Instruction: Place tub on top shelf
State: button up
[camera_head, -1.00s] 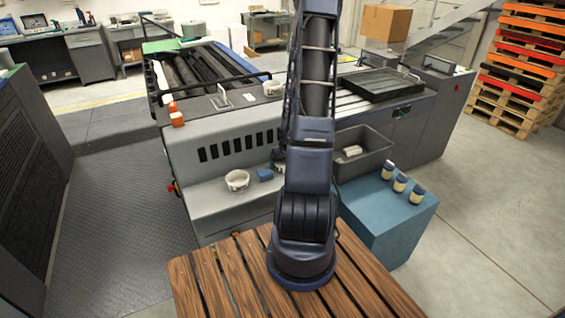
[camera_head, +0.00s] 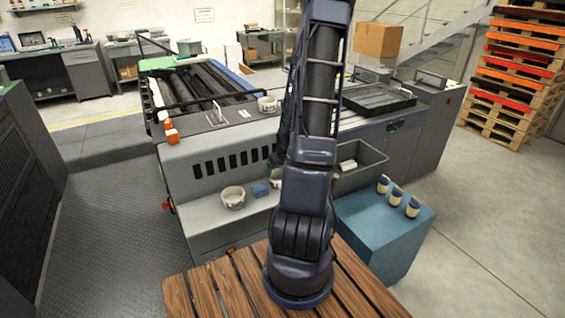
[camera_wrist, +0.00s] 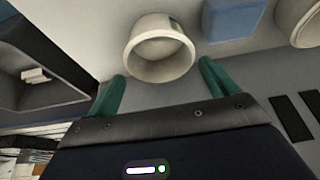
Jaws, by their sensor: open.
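A white round tub (camera_wrist: 160,50) with its open mouth towards me lies just beyond and between my gripper's fingertips in the wrist view. My gripper (camera_wrist: 162,86) has two green fingers, spread apart and empty. A second white tub (camera_wrist: 302,20) is cut off at the right edge; it appears to be the tub (camera_head: 233,197) on the pale lower ledge (camera_head: 205,218) in the head view. A blue block (camera_wrist: 232,18) sits between the two tubs. In the head view my arm hides most of the gripper and the nearer tub. Another white tub (camera_head: 267,104) stands on the machine's upper deck (camera_head: 222,134).
A grey bin (camera_head: 372,172) holding a white item adjoins the ledge on the right. A blue cabinet (camera_head: 385,235) carries several small jars (camera_head: 396,195).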

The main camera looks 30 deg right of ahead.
jog(key=v, duration=0.5)
jog(key=shift+s+r, duration=0.1)
jog(key=shift+r, duration=0.15)
dwell(0.3)
jog(key=shift+r, duration=0.1)
jog(key=s+a+r+h, duration=0.1)
jog(key=s+a+r, duration=0.3)
jog(key=r, duration=0.5)
jog(key=s+a+r+h, duration=0.2)
jog(key=a+r, duration=0.4)
jog(key=r, duration=0.3)
jog(key=s+a+r+y, duration=0.3)
jog(key=s+a+r, duration=0.5)
jog(key=s+r, duration=0.3)
jog(key=shift+s+r, duration=0.15)
jog(key=shift+s, duration=0.75)
